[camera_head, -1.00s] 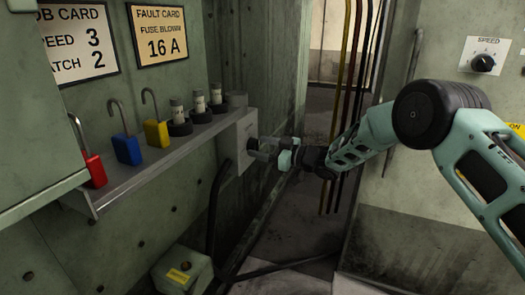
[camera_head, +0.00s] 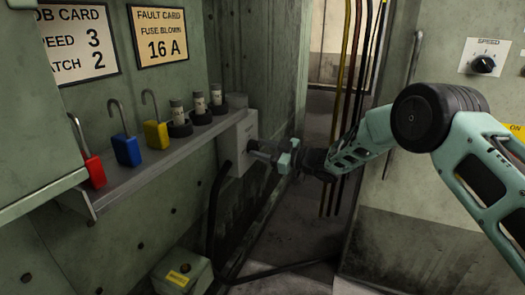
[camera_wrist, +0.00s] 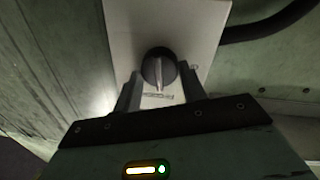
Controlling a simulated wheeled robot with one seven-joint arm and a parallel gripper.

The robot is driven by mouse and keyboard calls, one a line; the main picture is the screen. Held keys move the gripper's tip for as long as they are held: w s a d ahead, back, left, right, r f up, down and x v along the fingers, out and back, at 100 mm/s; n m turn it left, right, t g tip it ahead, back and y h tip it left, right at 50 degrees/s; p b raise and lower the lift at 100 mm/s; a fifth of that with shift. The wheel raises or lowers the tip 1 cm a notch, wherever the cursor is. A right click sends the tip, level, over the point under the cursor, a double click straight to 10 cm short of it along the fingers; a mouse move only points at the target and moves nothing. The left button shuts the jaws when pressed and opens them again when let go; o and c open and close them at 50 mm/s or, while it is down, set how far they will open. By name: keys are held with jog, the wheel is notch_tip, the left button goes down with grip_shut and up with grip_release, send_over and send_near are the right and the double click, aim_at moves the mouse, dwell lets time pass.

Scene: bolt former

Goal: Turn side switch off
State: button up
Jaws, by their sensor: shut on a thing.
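The side switch is a round dark knob (camera_wrist: 158,68) with a pale pointer line, on a light grey box (camera_wrist: 190,25). In the head view the box (camera_head: 243,132) is fixed at the right end of the shelf. The pointer line runs toward the bottom of the wrist view. My gripper (camera_wrist: 160,82) has one finger on each side of the knob and is shut on it. It also shows in the head view (camera_head: 256,147), reaching the front of the box from the right. A small label below the knob is unreadable.
A shelf (camera_head: 130,172) holds red, blue and yellow padlocks and several fuse-like cylinders. A black cable (camera_head: 213,210) hangs below the switch box. A small box with a yellow label (camera_head: 183,272) is lower down. A speed dial (camera_head: 484,64) is on the right wall.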

jog(key=shift+w+f+n+g+y+b, duration=0.15)
jog(key=shift+n+b, duration=1.25)
jog(key=shift+n, duration=1.45)
jog(key=shift+s+n+g+y+b, duration=0.15)
jog(key=shift+n+b, duration=1.2)
jog(key=shift+n, duration=1.45)
jog(key=shift+w+f+n+g+y+b, duration=0.15)
jog(key=shift+n+b, duration=1.25)
jog(key=shift+n, duration=1.45)
jog(key=shift+r, duration=0.1)
jog(key=o, duration=1)
jog(key=shift+p+v, duration=2.4)
jog(key=shift+v, duration=3.7)
